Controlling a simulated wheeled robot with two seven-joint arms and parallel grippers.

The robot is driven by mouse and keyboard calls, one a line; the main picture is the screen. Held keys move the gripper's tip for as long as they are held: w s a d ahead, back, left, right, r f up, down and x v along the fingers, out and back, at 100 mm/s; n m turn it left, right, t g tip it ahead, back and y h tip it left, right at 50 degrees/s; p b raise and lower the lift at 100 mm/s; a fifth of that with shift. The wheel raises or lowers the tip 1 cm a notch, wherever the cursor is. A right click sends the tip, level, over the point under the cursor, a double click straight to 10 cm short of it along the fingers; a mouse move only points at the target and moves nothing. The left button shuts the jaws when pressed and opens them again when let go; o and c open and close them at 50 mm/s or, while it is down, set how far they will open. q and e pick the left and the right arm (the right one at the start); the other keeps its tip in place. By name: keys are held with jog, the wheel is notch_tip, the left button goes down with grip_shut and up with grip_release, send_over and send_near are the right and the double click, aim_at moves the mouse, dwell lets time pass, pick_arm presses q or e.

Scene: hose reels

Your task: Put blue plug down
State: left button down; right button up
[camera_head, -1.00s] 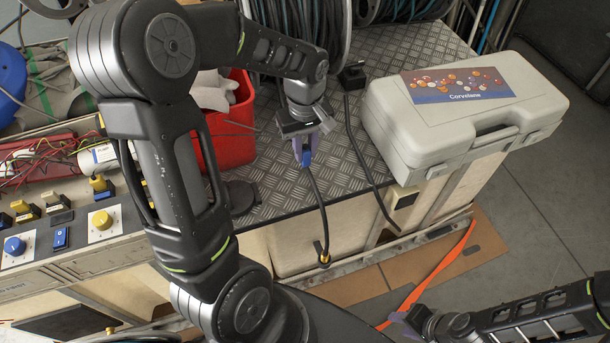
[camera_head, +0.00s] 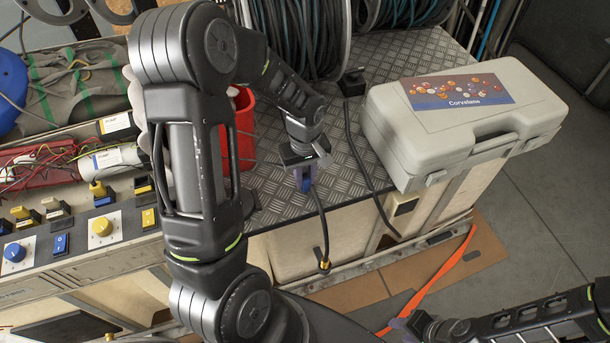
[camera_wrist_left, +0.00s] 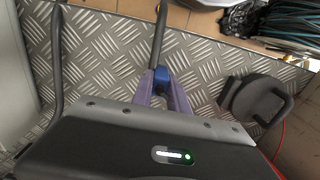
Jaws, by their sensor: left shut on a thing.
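The blue plug (camera_head: 305,181) is held between the fingertips of my left gripper (camera_head: 304,172), low over the front part of the diamond-plate surface (camera_head: 270,200). A black hose runs from the plug over the front edge and hangs down to a brass end (camera_head: 324,264). In the left wrist view the purple fingers close on the blue plug (camera_wrist_left: 162,80), and its hose leads away to the top. I cannot tell whether the plug touches the plate. My right gripper (camera_head: 408,322) is at the lower right, away from the plug; its fingers are too small to judge.
A grey case (camera_head: 460,125) stands on the right of the plate. A black plug (camera_head: 352,82) with a cable lies between it and my left gripper. A red bin (camera_head: 243,130) is at the left, partly behind my arm. Hose reels (camera_head: 300,35) stand behind.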

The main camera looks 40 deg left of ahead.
aim_at(305, 177)
pick_arm(q)
jog(key=shift+f, duration=0.2)
jog(key=c, duration=1.3)
grip_release()
jog(key=shift+r, duration=0.1)
jog(key=shift+r, duration=0.15)
notch_tip(305, 177, up, 12)
jog(key=shift+d, duration=0.1)
